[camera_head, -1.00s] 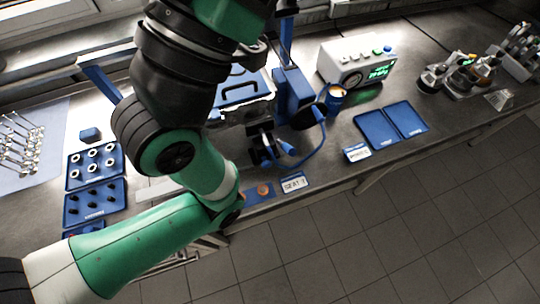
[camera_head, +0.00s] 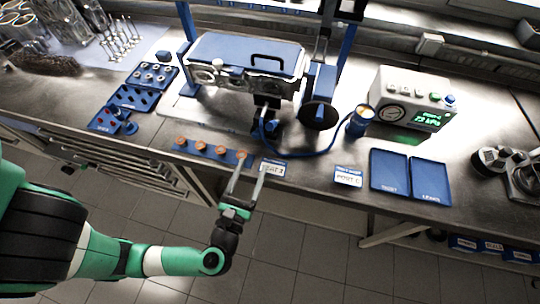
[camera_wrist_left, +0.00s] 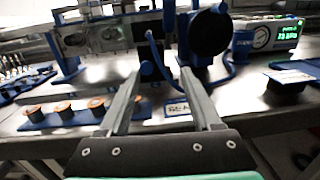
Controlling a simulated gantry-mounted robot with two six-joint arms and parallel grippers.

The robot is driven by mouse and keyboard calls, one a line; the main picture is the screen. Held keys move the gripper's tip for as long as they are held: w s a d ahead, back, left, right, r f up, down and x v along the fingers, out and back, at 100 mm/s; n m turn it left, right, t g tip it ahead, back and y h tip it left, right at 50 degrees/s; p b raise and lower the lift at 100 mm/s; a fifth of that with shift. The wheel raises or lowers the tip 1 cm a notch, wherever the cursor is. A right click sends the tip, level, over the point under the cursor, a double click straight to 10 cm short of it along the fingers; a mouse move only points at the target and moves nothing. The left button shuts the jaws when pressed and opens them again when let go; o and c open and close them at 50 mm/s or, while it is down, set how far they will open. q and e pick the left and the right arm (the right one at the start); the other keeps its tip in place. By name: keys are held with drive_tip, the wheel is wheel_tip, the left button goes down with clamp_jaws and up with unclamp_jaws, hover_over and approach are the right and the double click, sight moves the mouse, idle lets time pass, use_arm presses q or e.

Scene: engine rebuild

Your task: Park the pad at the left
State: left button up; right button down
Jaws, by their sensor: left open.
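No part is labelled as the pad. A small black and blue piece (camera_head: 268,124), with a blue hose on it, sits at the front of the metal engine part (camera_head: 232,76); I cannot tell for sure that it is the pad. The hose runs right to an amber-topped blue cup (camera_head: 360,121). My left gripper (camera_head: 252,165) is open and empty at the bench's front edge, below that piece, by the "SEAT 2" card (camera_head: 273,168). In the left wrist view its spread fingers (camera_wrist_left: 161,78) point toward the fixture. My right gripper is out of view.
A blue strip (camera_head: 250,160) with several orange-topped pieces lies left of the fingers. A black disc (camera_head: 318,116) stands on the fixture. The gauge box (camera_head: 408,98) stands right, behind two blue trays (camera_head: 389,171). Parts trays (camera_head: 133,97) lie left.

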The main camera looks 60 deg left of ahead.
sight(256, 137)
use_arm(q)
drive_tip(key=shift+n+g, duration=0.4)
drive_tip(key=shift+g, duration=0.2)
drive_tip(key=w+a, duration=0.2)
drive_tip(key=a, duration=0.1)
drive_tip(key=w+a+f, duration=0.1)
drive_tip(key=a, duration=0.3)
drive_tip(key=w+a+f, duration=0.1)
drive_tip(key=w+a, duration=0.1)
drive_tip(key=a, duration=0.1)
drive_tip(key=shift+w+a, duration=0.15)
drive_tip(key=shift+w, duration=0.2)
clamp_jaws()
idle(0.6)
